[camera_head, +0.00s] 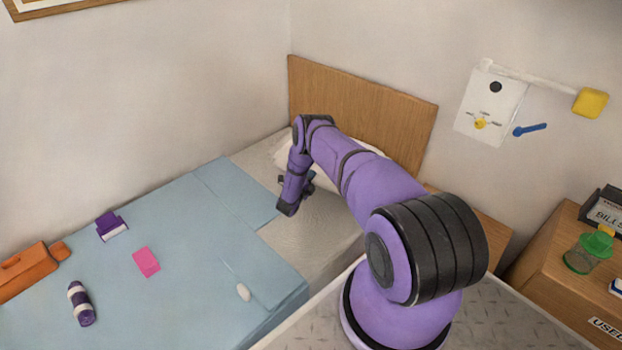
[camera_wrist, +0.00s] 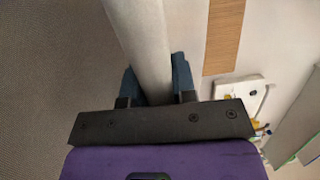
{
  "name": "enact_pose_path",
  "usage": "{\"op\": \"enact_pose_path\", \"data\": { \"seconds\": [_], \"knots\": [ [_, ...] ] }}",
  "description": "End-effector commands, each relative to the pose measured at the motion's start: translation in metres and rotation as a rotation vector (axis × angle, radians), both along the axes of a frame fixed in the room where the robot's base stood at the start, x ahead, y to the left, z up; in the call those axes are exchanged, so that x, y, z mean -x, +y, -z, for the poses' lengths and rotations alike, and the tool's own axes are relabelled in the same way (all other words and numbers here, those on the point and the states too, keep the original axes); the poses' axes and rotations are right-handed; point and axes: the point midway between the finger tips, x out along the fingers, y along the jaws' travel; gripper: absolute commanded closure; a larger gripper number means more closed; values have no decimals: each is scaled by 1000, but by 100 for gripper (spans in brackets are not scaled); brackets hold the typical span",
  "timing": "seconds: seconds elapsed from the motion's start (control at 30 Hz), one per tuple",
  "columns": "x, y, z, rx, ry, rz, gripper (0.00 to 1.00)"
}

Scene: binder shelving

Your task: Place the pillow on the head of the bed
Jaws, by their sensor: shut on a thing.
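The white pillow (camera_head: 283,153) is at the head of the bed, in front of the wooden headboard (camera_head: 400,108), and my arm hides much of it. In the wrist view the pale pillow (camera_wrist: 140,35) runs up between the two dark fingers of my gripper (camera_wrist: 157,80), which is shut on its edge. In the head view my gripper (camera_head: 308,181) is low over the bare grey part of the bed (camera_head: 315,235). Whether the pillow rests fully on the bed is hard to tell.
A blue blanket (camera_head: 190,235) covers the rest of the bed. A bedside cabinet (camera_head: 550,255) stands right.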

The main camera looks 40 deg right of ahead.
Motion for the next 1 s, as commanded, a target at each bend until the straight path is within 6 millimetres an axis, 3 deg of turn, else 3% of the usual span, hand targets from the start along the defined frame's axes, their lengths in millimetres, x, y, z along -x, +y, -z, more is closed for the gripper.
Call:
{"op": "enact_pose_path", "data": {
  "seconds": [0.33, 1.0],
  "knots": [
    [0, 2, -2, -43, 5, 1, 100],
    [1, 2, 62, -42, 7, 0, 100]
  ]
}}
